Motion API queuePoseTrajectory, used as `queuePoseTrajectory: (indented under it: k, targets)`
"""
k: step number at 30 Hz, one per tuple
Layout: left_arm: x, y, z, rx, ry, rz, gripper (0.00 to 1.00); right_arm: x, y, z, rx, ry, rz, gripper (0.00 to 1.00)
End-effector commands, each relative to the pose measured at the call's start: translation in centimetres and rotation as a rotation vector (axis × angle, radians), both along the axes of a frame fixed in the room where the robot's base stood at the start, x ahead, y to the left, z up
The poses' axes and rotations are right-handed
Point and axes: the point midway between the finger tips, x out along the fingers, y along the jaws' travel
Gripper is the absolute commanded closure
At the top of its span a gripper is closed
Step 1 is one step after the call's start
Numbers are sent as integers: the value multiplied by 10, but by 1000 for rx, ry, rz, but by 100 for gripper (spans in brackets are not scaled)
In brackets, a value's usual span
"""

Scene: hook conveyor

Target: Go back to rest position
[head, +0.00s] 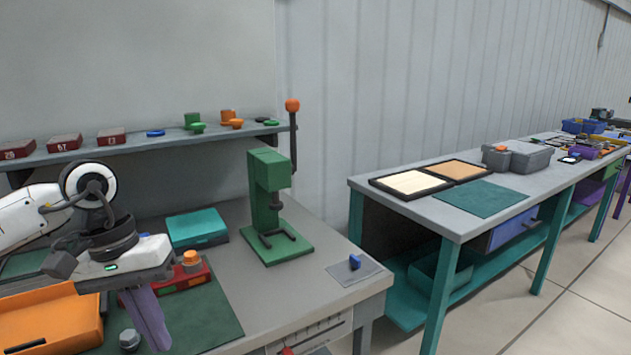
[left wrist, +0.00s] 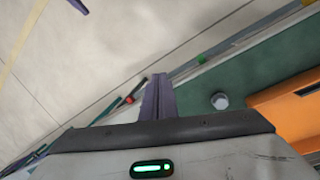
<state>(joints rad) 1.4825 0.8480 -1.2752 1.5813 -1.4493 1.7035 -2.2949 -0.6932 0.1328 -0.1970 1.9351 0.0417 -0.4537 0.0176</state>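My left arm comes in from the left over the near workbench (head: 255,310). My left gripper (head: 157,338) points down over the dark green mat (head: 205,315), between the orange tray and the bench's front. Its purple fingers lie together with nothing seen between them; the left wrist view also shows the fingers (left wrist: 158,80) closed. A grey hex-headed piece (head: 130,340) stands on the mat close beside the fingers, apart from them in the left wrist view (left wrist: 220,100). My right gripper is not in view.
An orange tray (head: 50,325), a red holder (head: 185,278) with an orange-topped piece, a teal box (head: 197,228) and a green press (head: 266,200) with an orange-knobbed lever stand around the arm. A shelf (head: 150,143) runs behind. A second bench (head: 470,175) stands right, across a floor gap.

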Motion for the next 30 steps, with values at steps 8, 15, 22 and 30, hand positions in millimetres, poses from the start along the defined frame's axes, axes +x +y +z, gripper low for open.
queuePoseTrajectory:
  k: [8, 15, 22, 30]
  targets:
    - [-26, -98, -34, -293, 162, 149, 100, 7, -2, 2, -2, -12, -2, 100]
    - [-72, -232, -29, -757, 652, 541, 100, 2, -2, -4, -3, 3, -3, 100]
    - [-64, -284, 9, -1091, 1429, 1094, 100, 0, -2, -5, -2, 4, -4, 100]
    - [-7, -228, -48, 1038, -2277, -1540, 100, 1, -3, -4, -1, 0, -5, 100]
